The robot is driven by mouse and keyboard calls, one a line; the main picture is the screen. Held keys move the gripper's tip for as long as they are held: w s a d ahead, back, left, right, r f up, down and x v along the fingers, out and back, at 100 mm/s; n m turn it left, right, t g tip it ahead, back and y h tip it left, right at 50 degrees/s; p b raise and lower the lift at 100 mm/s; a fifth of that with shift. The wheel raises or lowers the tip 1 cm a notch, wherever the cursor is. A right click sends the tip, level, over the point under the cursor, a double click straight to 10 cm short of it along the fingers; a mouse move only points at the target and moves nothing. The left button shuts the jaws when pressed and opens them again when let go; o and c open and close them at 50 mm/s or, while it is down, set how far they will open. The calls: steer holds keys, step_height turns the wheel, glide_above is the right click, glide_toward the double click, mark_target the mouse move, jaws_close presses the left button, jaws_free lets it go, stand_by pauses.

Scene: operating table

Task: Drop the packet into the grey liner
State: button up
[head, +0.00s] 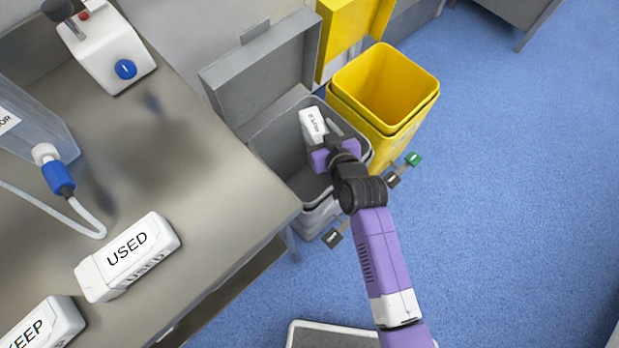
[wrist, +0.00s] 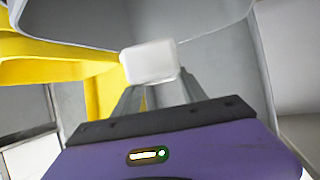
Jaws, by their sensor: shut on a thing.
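My gripper (head: 327,139) is shut on a white packet (head: 312,124) with dark lettering too small to read. In the head view the packet is over the open grey bin with its grey liner (head: 278,137), towards the liner's far side. In the wrist view the packet (wrist: 150,62) sits between my fingertips, with the liner's grey wall (wrist: 215,60) behind it. I cannot tell how far the packet is below or above the rim. My gripper hides part of the liner's right side.
A yellow bin (head: 388,88) with its lid raised stands just right of the grey one. The grey lid (head: 262,77) is open at the back. On the table (head: 200,205) at left are a USED packet (head: 128,256), a KEEP packet (head: 42,326) and a tube. Blue floor is clear at right.

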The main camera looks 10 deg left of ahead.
step_height(320, 180, down, 6)
steer(key=b, duration=0.5)
steer(key=o, duration=1.5)
steer(key=shift+c, duration=0.2)
steer(key=shift+d, duration=0.1)
steer(key=p+v, duration=0.1)
steer(key=v, duration=0.6)
steer(key=shift+s+d+r+p, duration=0.15)
steer(key=shift+s+d+p, duration=0.05)
steer(key=shift+s+p, duration=0.15)
